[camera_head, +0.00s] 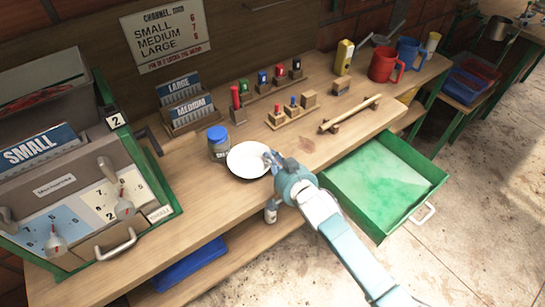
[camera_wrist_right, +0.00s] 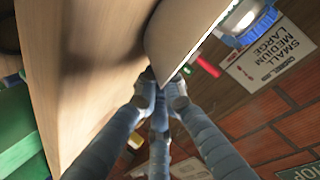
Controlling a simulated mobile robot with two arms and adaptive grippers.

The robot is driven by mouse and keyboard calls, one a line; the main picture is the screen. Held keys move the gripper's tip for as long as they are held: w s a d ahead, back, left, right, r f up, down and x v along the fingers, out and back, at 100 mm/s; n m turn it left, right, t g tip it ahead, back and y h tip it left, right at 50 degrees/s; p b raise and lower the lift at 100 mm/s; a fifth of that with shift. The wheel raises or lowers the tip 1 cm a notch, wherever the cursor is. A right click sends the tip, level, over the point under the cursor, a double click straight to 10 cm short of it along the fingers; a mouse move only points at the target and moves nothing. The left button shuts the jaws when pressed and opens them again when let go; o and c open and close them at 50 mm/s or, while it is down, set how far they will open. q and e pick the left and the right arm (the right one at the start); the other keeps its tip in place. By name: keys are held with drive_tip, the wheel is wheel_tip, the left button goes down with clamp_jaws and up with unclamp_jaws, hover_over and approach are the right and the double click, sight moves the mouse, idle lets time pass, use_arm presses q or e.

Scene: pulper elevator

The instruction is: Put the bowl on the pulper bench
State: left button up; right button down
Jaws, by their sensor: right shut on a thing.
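The white bowl (camera_head: 247,161) is over the front part of the wooden pulper bench (camera_head: 185,198), close to its front edge. I cannot tell whether it touches the bench top. My right gripper (camera_head: 271,161) is shut on the bowl's right-hand rim. In the right wrist view the fingers (camera_wrist_right: 160,86) meet at the edge of the bowl (camera_wrist_right: 182,32), which shows as a pale curved surface beside the wood. My left gripper is not in view.
A blue-lidded jar (camera_head: 218,143) stands just left of the bowl. Small stamps and wooden holders (camera_head: 284,113) are behind it. A green drawer (camera_head: 385,180) sticks out at the right. A grey machine (camera_head: 85,190) fills the bench's left end.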

drive_tip(key=c, duration=1.9)
unclamp_jaws()
drive_tip(key=shift+f, duration=0.1)
drive_tip(key=shift+o, duration=0.2)
drive_tip(key=shift+r, duration=0.2)
drive_tip(key=b+v, duration=0.1)
drive_tip(key=v, duration=1.1)
